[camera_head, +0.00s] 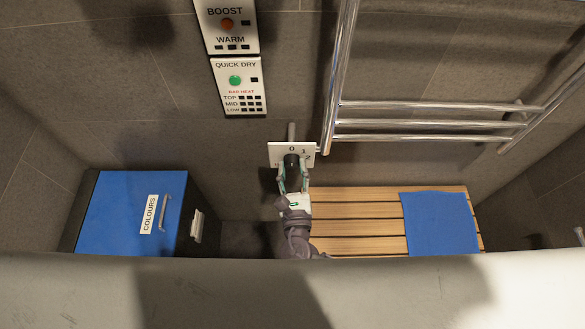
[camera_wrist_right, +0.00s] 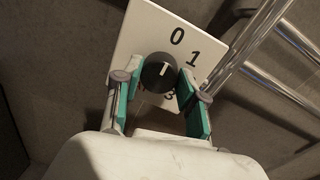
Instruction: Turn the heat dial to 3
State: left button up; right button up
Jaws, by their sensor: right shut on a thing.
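The heat dial is a round black knob (camera_head: 291,160) on a white plate (camera_head: 275,150) on the wall. In the right wrist view the knob (camera_wrist_right: 156,76) carries a short white line that leans up and right, roughly towards the 0. The plate (camera_wrist_right: 150,30) shows 0, 1 and part of a 3; the other marks are hidden by my fingers. My right gripper (camera_head: 293,180) reaches up from below, and its green-padded fingers (camera_wrist_right: 157,95) are shut on the knob from both sides. My left gripper is not in view.
A chrome towel rail (camera_head: 430,124) stands close to the right of the plate. Control panels (camera_head: 238,88) hang above left. A wooden slatted bench (camera_head: 350,226) with a blue cloth (camera_head: 440,224) lies below right. A blue box marked COLOURS (camera_head: 115,210) stands at lower left.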

jog(key=shift+f+m+b, duration=0.25)
jog(key=shift+m+b, duration=1.15)
jog(key=shift+b, duration=0.35)
jog(key=m+b, duration=0.2)
jog(key=b, duration=0.1)
jog(key=shift+m, duration=0.3)
jog(key=shift+r+m+b, duration=0.15)
jog(key=shift+m+b, duration=0.55)
jog(key=shift+m, duration=0.2)
jog(key=o, duration=1.1)
jog(key=shift+o, duration=0.2)
jog(key=shift+s, duration=0.1)
jog(key=s, duration=1.1)
jog(key=shift+s+d+f, duration=0.2)
jog(key=shift+s+d, duration=0.2)
